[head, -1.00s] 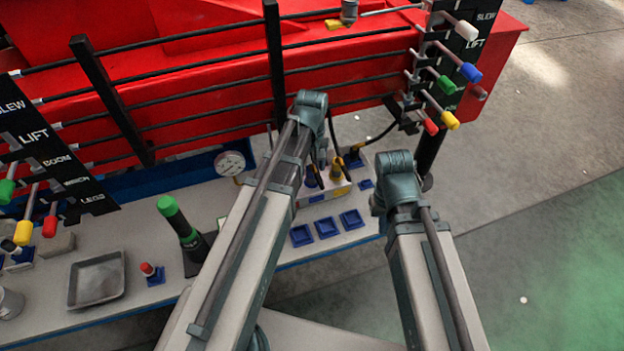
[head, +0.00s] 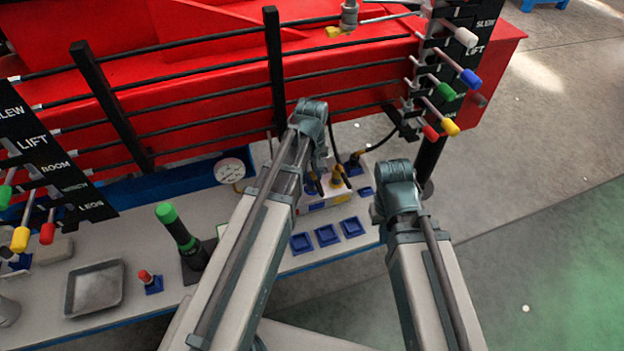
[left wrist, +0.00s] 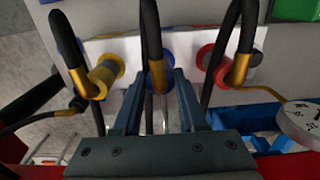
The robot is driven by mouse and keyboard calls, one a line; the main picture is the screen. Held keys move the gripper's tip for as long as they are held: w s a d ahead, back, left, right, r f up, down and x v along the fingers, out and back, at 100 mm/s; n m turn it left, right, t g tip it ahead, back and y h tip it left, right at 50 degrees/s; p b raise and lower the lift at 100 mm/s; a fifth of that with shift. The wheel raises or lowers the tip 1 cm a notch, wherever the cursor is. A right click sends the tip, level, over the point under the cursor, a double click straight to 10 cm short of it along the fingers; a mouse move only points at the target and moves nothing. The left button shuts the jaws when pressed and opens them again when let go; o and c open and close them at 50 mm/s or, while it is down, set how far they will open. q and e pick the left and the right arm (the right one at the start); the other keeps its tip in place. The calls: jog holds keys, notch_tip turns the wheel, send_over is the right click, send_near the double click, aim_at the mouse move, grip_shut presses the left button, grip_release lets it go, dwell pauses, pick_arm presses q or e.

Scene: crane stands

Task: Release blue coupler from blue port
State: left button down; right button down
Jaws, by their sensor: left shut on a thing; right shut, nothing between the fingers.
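The blue port (left wrist: 173,68) sits on a white plate in the middle of the left wrist view, between a yellow port (left wrist: 108,68) and a red port (left wrist: 205,58). The blue coupler (left wrist: 157,72) is a brass end on a black hose, and it stands at the blue port. My left gripper (left wrist: 158,84) has its fingers on both sides of the coupler and is shut on it. Whether the coupler is fully seated cannot be told. In the head view my left wrist (head: 309,115) hides most of this spot. My right gripper's fingers are hidden under its wrist.
A gauge (head: 229,170), a green-topped torch-like object (head: 178,228) and a grey tray (head: 94,289) are on the bench. Empty blue sockets (head: 327,235) lie in front of the ports. Lever banks flank the red boom.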

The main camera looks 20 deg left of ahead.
pick_arm(q)
jog(key=shift+r, duration=0.1)
jog(key=shift+r+p, duration=2.4)
jog(key=shift+p, duration=0.05)
